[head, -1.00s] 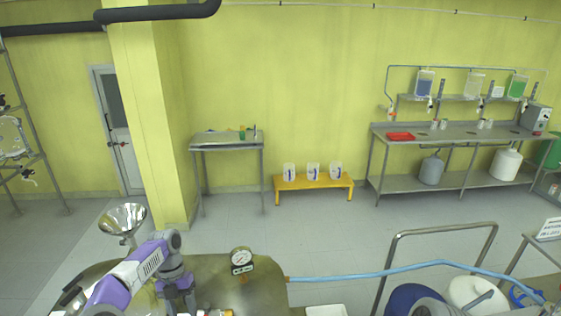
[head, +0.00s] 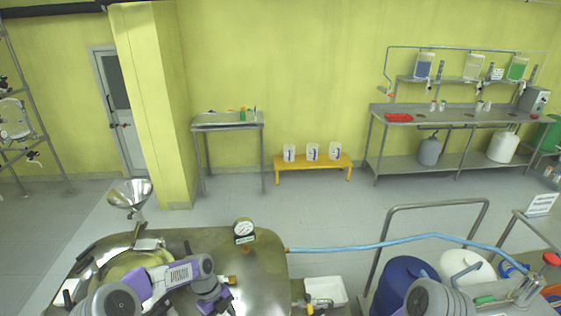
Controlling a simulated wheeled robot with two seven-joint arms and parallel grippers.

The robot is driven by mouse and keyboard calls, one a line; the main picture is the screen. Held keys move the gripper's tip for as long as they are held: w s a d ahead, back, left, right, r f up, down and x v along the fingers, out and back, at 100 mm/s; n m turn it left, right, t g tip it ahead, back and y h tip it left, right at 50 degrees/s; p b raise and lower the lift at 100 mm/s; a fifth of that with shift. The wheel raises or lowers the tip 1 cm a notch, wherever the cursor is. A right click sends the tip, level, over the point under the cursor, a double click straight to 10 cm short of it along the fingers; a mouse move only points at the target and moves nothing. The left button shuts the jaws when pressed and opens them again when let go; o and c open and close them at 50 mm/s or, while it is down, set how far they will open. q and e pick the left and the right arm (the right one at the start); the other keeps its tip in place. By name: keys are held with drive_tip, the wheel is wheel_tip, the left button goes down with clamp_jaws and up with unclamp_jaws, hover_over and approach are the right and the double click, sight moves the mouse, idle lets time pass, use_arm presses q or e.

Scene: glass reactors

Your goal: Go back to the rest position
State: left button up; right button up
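My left arm, purple and grey, comes in from the lower left and reaches over the steel reactor lid (head: 262,278). My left gripper (head: 217,306) points down at the bottom edge of the head view, above the lid. Its fingertips are cut off or too small to tell whether they are open. I see nothing clearly held in it. A grey rounded link of my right arm shows at the bottom right, in front of the blue drum (head: 398,280). My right gripper is not visible.
A steel funnel (head: 130,192) and a pressure gauge (head: 244,230) stand up from the lid. A light blue hose (head: 350,246) runs right past a metal rail (head: 437,206). A white container (head: 467,266) stands beside the blue drum.

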use_arm(q)
drive_tip(key=s+d+f+n+t+h, duration=0.1)
drive_tip(key=s+d+f+n+h, duration=0.1)
drive_tip(key=s+d+f+n, duration=0.95)
drive_tip(key=s+a+n+t+y, duration=0.15)
drive_tip(key=s+a+n, duration=0.25)
drive_tip(key=s+n, duration=0.9)
wheel_tip(320, 180, down, 12)
drive_tip(key=w+n+b, duration=0.2)
drive_tip(key=n+b, duration=0.2)
drive_tip(key=b, duration=0.7)
drive_tip(key=shift+w+a+r+t+b, duration=0.2)
drive_tip(key=shift+w+t+b, duration=0.1)
drive_tip(key=shift+t+b, duration=0.15)
drive_tip(key=shift+c, duration=0.9)
